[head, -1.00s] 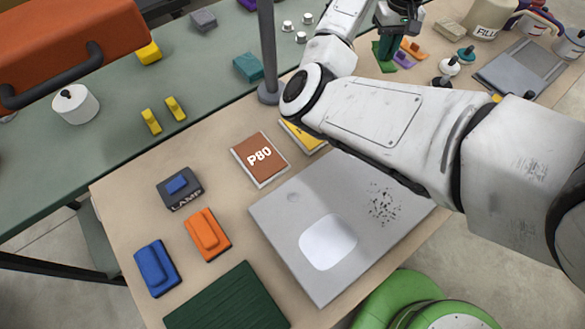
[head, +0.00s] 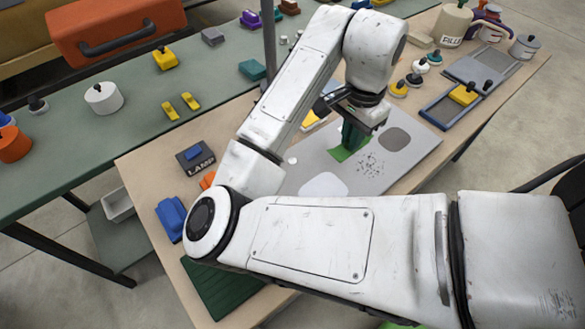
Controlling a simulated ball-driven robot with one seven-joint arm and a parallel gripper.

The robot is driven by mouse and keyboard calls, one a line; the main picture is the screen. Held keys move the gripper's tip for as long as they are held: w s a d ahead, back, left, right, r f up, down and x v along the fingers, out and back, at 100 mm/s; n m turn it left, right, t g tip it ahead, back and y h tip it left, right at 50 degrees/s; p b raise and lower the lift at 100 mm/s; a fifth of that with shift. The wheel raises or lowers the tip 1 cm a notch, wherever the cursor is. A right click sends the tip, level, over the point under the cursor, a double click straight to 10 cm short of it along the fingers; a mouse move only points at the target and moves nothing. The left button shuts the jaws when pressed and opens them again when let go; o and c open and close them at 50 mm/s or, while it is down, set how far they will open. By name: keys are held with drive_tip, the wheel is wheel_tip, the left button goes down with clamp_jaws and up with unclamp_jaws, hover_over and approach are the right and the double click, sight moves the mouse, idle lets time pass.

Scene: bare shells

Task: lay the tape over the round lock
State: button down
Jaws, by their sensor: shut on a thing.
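My gripper (head: 354,128) is shut on a green piece, the tape (head: 339,154), with a darker green upright part between the fingers. It is over the grey panel (head: 412,153), between a pale patch and a dark grey patch. Whether the tape touches the panel, I cannot tell. A small pale round disc, apparently the round lock (head: 292,160), is on the panel's left part, left of the tape and apart from it in the picture. My arm passes close to it and hides part of the panel's left side.
On the panel are a pale patch (head: 324,186), a dark grey patch (head: 394,138) and black speckles (head: 370,166). A LAMP block (head: 195,158) and a blue block (head: 171,218) lie left. Knobbed pieces and a tray (head: 445,113) stand at back right. A grey post (head: 269,45) rises behind my arm.

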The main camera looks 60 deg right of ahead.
drive_tip(key=w+a+f, duration=0.1)
drive_tip(key=w+f, duration=0.3)
drive_tip(key=w, duration=0.4)
drive_tip(key=p, duration=0.2)
hover_over(292, 161)
drive_tip(key=s, duration=0.1)
wheel_tip(292, 161, down, 5)
drive_tip(key=shift+d+r, duration=0.1)
drive_tip(key=shift+r, duration=0.1)
drive_tip(key=shift+w+f, duration=0.45)
drive_tip(key=shift+f, duration=1.75)
drive_tip(key=shift+f, duration=0.15)
drive_tip(key=c, duration=1.2)
unclamp_jaws()
wheel_tip(292, 161, up, 12)
drive_tip(key=shift+r+b, duration=0.2)
drive_tip(key=shift+b, duration=0.5)
